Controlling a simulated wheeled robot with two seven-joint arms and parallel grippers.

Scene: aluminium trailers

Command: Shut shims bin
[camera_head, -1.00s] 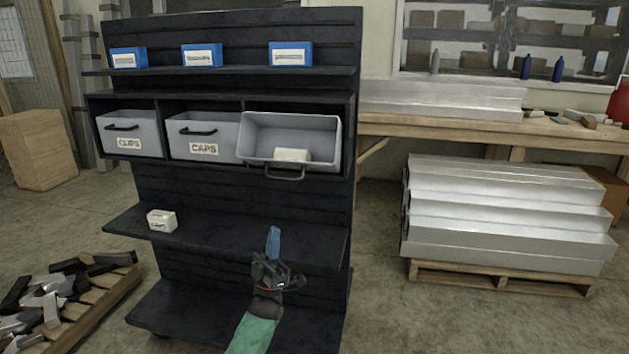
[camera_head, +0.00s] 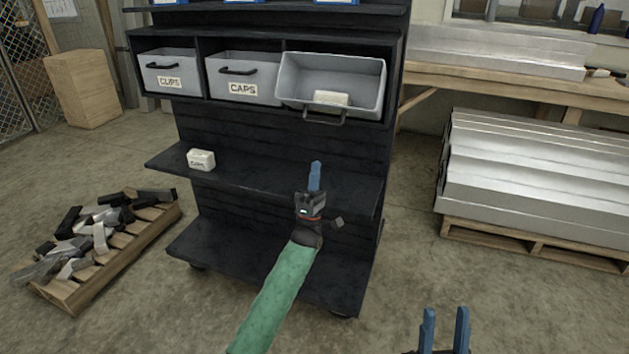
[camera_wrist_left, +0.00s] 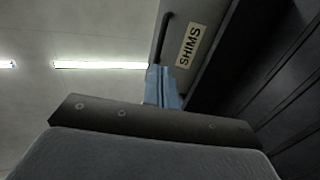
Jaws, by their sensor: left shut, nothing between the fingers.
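The shims bin (camera_head: 335,84) is the grey bin at the right end of the rack's bin row. It is pulled out and tipped forward, with its open top showing and a white block (camera_head: 331,98) inside. Its dark handle (camera_head: 325,119) hangs at the front lower edge. In the left wrist view its front (camera_wrist_left: 190,42) shows a SHIMS label. My left gripper (camera_head: 315,177) is shut and empty, pointing up, below the bin and apart from it in the head view. My right gripper (camera_head: 444,330) is at the bottom edge, its two blue fingers apart.
The clips bin (camera_head: 155,82) and caps bin (camera_head: 225,88) sit pushed in to the left. A white box (camera_head: 201,160) stands on the shelf below. A pallet with metal offcuts (camera_head: 95,285) lies at left; stacked aluminium profiles (camera_head: 540,175) are at right.

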